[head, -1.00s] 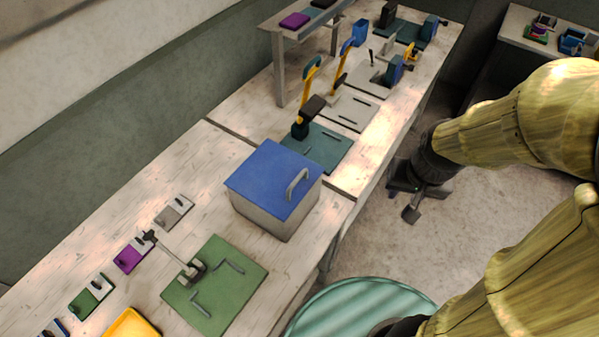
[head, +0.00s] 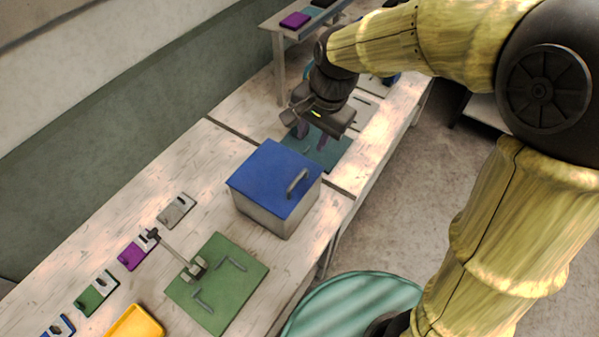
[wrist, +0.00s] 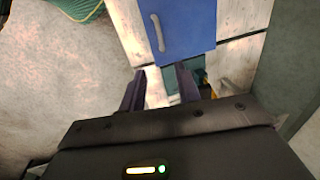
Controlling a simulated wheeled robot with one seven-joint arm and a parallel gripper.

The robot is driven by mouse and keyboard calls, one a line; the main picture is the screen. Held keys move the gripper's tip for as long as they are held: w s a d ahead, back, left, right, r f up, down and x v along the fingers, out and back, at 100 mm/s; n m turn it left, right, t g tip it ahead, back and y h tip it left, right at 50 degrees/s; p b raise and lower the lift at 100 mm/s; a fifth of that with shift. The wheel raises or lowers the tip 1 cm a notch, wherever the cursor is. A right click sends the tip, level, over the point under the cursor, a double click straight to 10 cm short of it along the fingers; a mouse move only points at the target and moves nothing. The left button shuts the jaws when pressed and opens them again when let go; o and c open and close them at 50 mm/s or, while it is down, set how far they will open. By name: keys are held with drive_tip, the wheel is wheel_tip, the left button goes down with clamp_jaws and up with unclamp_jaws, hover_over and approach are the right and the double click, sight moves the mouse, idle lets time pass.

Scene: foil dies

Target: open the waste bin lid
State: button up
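The waste bin (head: 260,215) is a pale grey box on the workbench, near the middle of the head view. Its blue lid (head: 262,180) lies flat and closed on top. A grey bar handle (head: 297,183) stands on the lid's right side. My gripper (head: 314,138) is beyond the bin in the head view, higher than the bench and apart from the lid. Its two fingers point down, spread with nothing between them. The wrist view shows the fingers (wrist: 160,82) apart, with the blue lid (wrist: 193,28) and handle (wrist: 158,33) ahead of them.
A green board (head: 215,285) with a lever clamp lies in front of the bin. Several small coloured blocks line the bench's left side, with a yellow tray (head: 135,323) nearest. A teal board (head: 330,152) lies under my gripper. A raised shelf (head: 305,22) stands behind.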

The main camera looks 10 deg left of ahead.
sight(298, 178)
drive_tip(key=a+f+p, duration=0.1)
drive_tip(key=f, duration=0.4)
drive_tip(key=w+a+f+p, duration=0.1)
drive_tip(key=f, duration=0.5)
drive_tip(key=a+f+p, duration=0.1)
drive_tip(key=f, duration=0.4)
drive_tip(key=shift+w+f, duration=0.2)
drive_tip(key=shift+f, duration=0.2)
drive_tip(key=shift+s, duration=0.15)
drive_tip(key=shift+c, duration=0.8)
clamp_jaws()
